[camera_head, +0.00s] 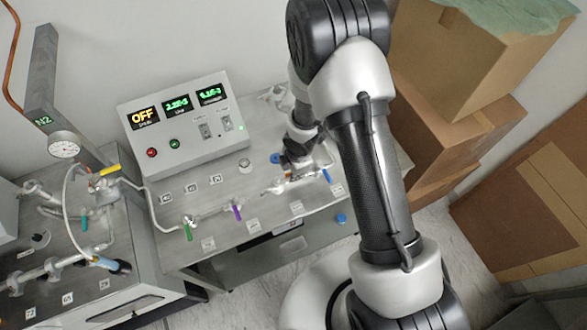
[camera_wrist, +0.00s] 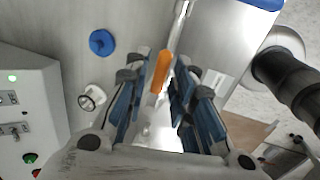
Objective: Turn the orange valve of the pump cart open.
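The orange valve handle (camera_wrist: 161,73) shows in the wrist view as a short bar on the pale pipework. It lies between the two fingers of my gripper (camera_wrist: 166,70), near their tips. The fingers are apart, one on each side of the handle, and I see no clear contact. In the head view my gripper (camera_head: 298,160) is low over the right part of the pump cart (camera_head: 225,258). There my gripper and arm hide the orange handle and most of its valve.
Green (camera_head: 188,232), purple (camera_head: 237,212) and blue (camera_head: 327,175) valve handles line the cart's pipe. A control box (camera_head: 190,140) with displays stands behind. A blue knob (camera_wrist: 102,42) and a white knob (camera_wrist: 92,97) are left of my fingers. Cardboard boxes (camera_head: 445,60) stand right.

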